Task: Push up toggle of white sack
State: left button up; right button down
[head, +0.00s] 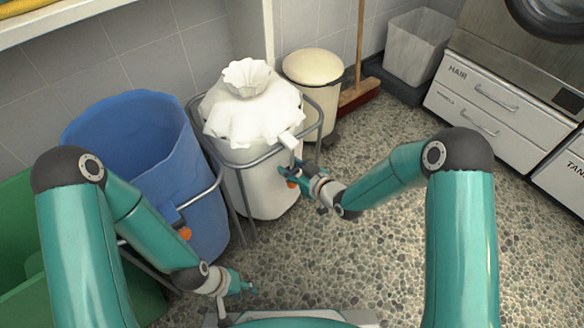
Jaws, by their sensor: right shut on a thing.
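The white sack (262,190) hangs upright in a grey metal frame (252,158). Its top is gathered into a narrow neck with a frilled, flared mouth (246,77). My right gripper (296,176) is at the sack's front right side, below the frame's ring. It is shut on a small orange piece (292,183), which looks like the sack's toggle and is mostly hidden by the fingers. A white tab (288,141) sits at the ring just above. My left gripper (243,283) is low over the floor, away from the sack; its finger opening is too small to judge.
A blue sack (140,140) with an orange toggle (184,233) stands open to the left, beside a green bin (20,215). A cream lidded bin (313,68), a broom (358,95) and a grey bin (420,45) stand behind. The pebbled floor (390,240) at right is clear.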

aim_at(293, 168)
notch_tip(293, 168, up, 8)
jog(key=p, duration=0.3)
jog(key=shift+r, duration=0.1)
jog(key=c, duration=0.6)
grip_release()
jog(key=shift+c, duration=0.2)
jog(key=shift+d, duration=0.1)
jog(key=v, duration=1.2)
